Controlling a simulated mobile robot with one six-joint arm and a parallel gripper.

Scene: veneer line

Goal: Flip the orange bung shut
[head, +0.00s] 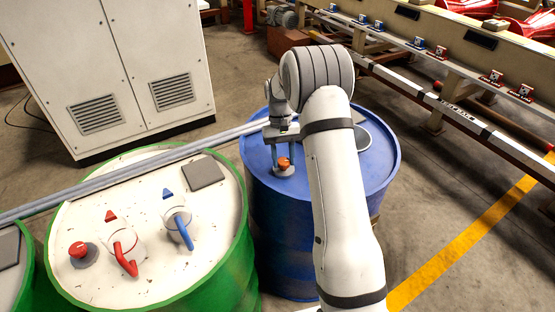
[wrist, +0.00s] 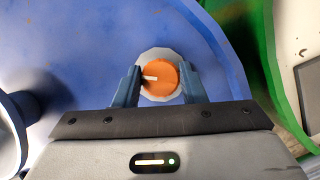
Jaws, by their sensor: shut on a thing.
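The orange bung (head: 284,163) sits on a pale round base on top of the blue drum (head: 262,150). In the wrist view the bung (wrist: 160,79) is a round orange knob with a short white mark pointing left. My gripper (head: 284,160) reaches down over it from above. In the wrist view the two blue-grey fingers of my gripper (wrist: 161,84) stand on either side of the bung and are shut on it. My arm hides part of the drum top in the head view.
A green drum (head: 100,288) stands at the left with a red knob (head: 78,250), a red handle (head: 125,260) and a blue handle (head: 184,232). Grey pipes (head: 130,172) run across the drums. A white cabinet (head: 160,50) stands behind. A conveyor frame (head: 430,70) is at right.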

